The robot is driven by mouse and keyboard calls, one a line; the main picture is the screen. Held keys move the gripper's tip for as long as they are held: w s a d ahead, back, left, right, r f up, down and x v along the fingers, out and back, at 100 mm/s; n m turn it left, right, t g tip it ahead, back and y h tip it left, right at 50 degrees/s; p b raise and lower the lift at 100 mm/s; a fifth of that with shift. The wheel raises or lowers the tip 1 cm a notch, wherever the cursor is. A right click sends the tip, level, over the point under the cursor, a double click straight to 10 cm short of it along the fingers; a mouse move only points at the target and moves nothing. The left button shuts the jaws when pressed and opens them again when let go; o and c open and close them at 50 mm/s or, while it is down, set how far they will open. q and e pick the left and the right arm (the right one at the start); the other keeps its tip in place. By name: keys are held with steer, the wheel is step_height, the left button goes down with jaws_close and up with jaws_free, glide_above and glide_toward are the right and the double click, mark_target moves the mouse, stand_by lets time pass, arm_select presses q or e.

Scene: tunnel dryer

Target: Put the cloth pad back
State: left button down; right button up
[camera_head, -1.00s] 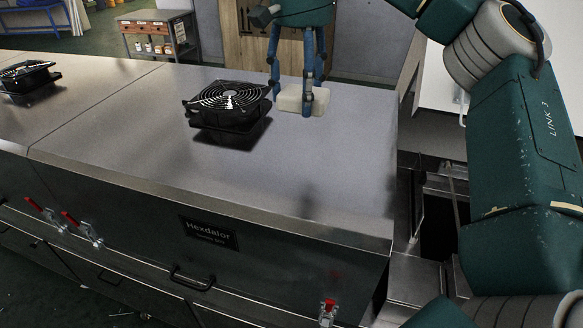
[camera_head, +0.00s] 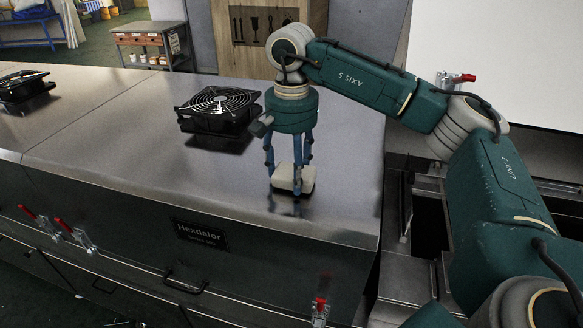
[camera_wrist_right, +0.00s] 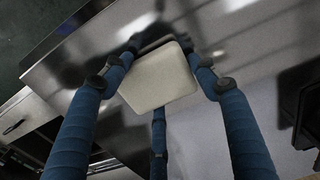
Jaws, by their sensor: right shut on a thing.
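The cloth pad (camera_head: 298,180) is a small cream-white block. My right gripper (camera_head: 289,182) is shut on it, with its blue fingers pointing down around it. The pad is close above or at the dryer's steel top (camera_head: 300,225); I cannot tell if it touches. In the right wrist view the pad (camera_wrist_right: 160,80) sits between the fingers of the gripper (camera_wrist_right: 160,78), with the shiny steel top behind it. My left gripper is not in view.
A black fan (camera_head: 218,110) stands on the steel top left of my right gripper, and another fan (camera_head: 24,88) is at the far left. The top's front edge is near the pad. Red-handled clamps (camera_head: 318,305) are on the front face. A wooden crate (camera_head: 262,35) stands behind.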

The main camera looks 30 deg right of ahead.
mark_target(290, 170)
steer(key=shift+w+f, duration=0.15)
steer(key=shift+f, duration=0.25)
steer(key=o, duration=1)
steer(key=shift+o, duration=0.5)
steer(key=shift+r, duration=0.35)
step_height(290, 170, up, 4)
steer(key=shift+r+b, duration=0.2)
steer(key=shift+b, duration=0.65)
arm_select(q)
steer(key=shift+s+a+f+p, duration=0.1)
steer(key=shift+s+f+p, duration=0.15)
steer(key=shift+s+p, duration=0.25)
arm_select(e)
step_height(290, 170, up, 7)
steer(key=shift+r, duration=0.2)
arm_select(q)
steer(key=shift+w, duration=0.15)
